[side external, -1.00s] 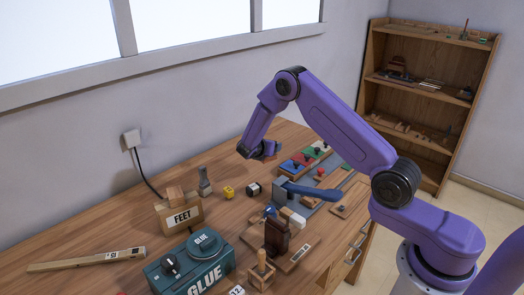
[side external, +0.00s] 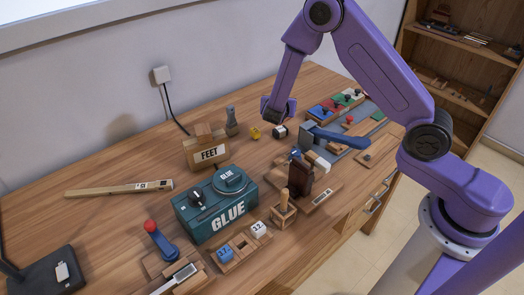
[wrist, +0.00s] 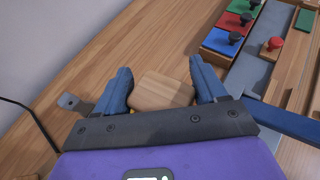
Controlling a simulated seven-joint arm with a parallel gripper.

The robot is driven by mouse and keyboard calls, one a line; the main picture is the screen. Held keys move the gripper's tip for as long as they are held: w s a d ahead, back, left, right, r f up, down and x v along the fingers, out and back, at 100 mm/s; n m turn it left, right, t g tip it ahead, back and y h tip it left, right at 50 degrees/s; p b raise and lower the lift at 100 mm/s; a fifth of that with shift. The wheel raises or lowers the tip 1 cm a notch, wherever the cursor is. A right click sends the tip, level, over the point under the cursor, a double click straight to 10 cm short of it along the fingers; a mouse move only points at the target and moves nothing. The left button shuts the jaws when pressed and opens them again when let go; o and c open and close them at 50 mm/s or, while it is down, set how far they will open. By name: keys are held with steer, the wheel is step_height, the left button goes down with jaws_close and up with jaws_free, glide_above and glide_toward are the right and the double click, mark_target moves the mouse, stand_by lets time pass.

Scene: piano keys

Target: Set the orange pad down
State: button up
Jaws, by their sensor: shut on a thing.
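My gripper (wrist: 162,88) shows in the wrist view, its two blue fingers shut on a light wooden block (wrist: 162,93) with rounded corners. No orange shows on this block, and its underside is hidden. In the side external view my gripper (side external: 279,110) is above the back part of the bench, left of the coloured pads. The block cannot be made out there. I cannot tell the exact gap to the bench top. No clearly orange pad shows elsewhere.
Blue, red and green knobbed pads (wrist: 222,40) sit right of my gripper. A blue-handled tool (side external: 338,137) lies near them. The GLUE box (side external: 215,205) and FEET box (side external: 207,150) are nearer left.

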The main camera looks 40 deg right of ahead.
steer(key=a+f+n+t+y, duration=0.2)
steer(key=a+n+y, duration=0.1)
steer(key=a, duration=0.7)
steer(key=shift+s+f, duration=0.1)
steer(key=shift+f, duration=4.55)
steer(key=shift+f, duration=0.1)
steer(key=o, duration=1)
